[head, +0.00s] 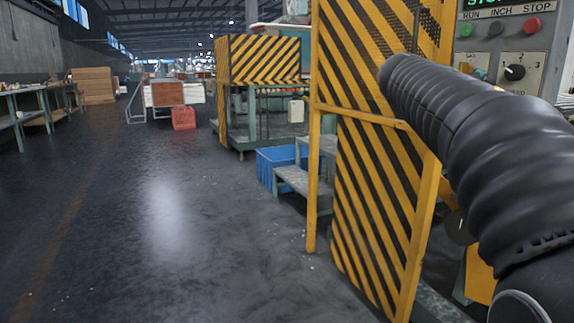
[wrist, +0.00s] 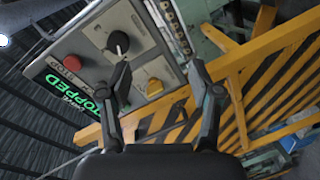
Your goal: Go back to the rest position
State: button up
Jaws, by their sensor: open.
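My gripper (wrist: 160,88) is open and empty in the wrist view, its two dark fingers apart. I cannot tell whether the fingers touch the panel. In the head view the panel (head: 487,57) shows at the upper right, with its knob (head: 514,72) and a red button (head: 532,25).
A yellow and black striped guard (head: 372,170) stands close beside my arm. Grey steps (head: 298,180) and a blue crate (head: 277,165) are behind it. A red crate (head: 183,117) stands farther off. The floor (head: 150,220) at the left and middle is clear.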

jog(key=s+a+f+g+y+p, duration=0.1)
jog(key=s+a+f+y, duration=0.25)
jog(key=f, duration=0.45)
jog(key=s+a+f+n+y, duration=0.1)
jog(key=s+a+f+y, duration=0.1)
jog(key=a+f, duration=0.35)
jog(key=s+a+f+g+y+p, duration=0.1)
jog(key=s+a+f+y, duration=0.15)
jog(key=f, duration=0.75)
jog(key=s+a+f+y+p, duration=0.2)
jog(key=s+a, duration=0.4)
jog(key=s, duration=0.3)
jog(key=s+a+f+y+p, duration=0.1)
jog(key=s+a+f+y, duration=0.3)
jog(key=s+a+f, duration=0.3)
jog(key=shift+s+a+m+y+p, duration=0.3)
jog(key=shift+s+y+p, duration=0.1)
jog(key=shift+s, duration=1.15)
